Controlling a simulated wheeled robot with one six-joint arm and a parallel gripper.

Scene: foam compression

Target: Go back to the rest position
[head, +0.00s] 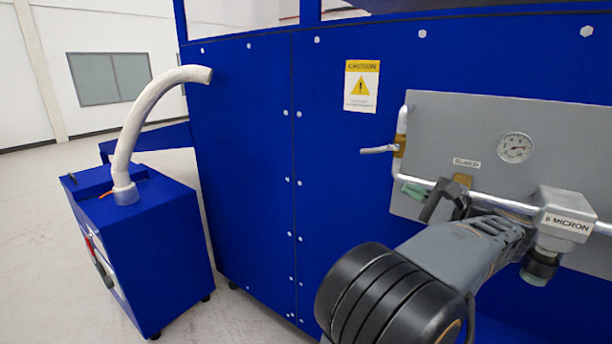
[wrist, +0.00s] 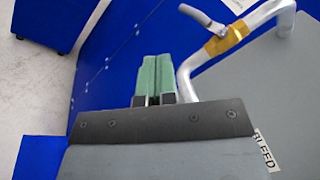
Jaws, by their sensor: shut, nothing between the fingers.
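My gripper (head: 414,190) is in front of the grey panel (head: 455,125), close to the metal pipe, its fingers pointing left. In the wrist view my gripper (wrist: 152,78) shows two green finger pads pressed together, with nothing between them. The bent pipe (wrist: 187,78) and its grey valve lever (wrist: 202,18) with a brass-coloured body are just right of the fingers there. The lever (head: 378,150) also shows in the head view, above and left of the fingers. I cannot tell whether the fingers touch the pipe.
A pressure gauge (head: 515,148) and a "5 MICRON" filter (head: 565,220) are on the panel side. A blue machine wall (head: 245,170) with a caution sign (head: 361,86) stands behind. A blue box (head: 150,250) with a white hose (head: 140,120) stands left. Floor is free further left.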

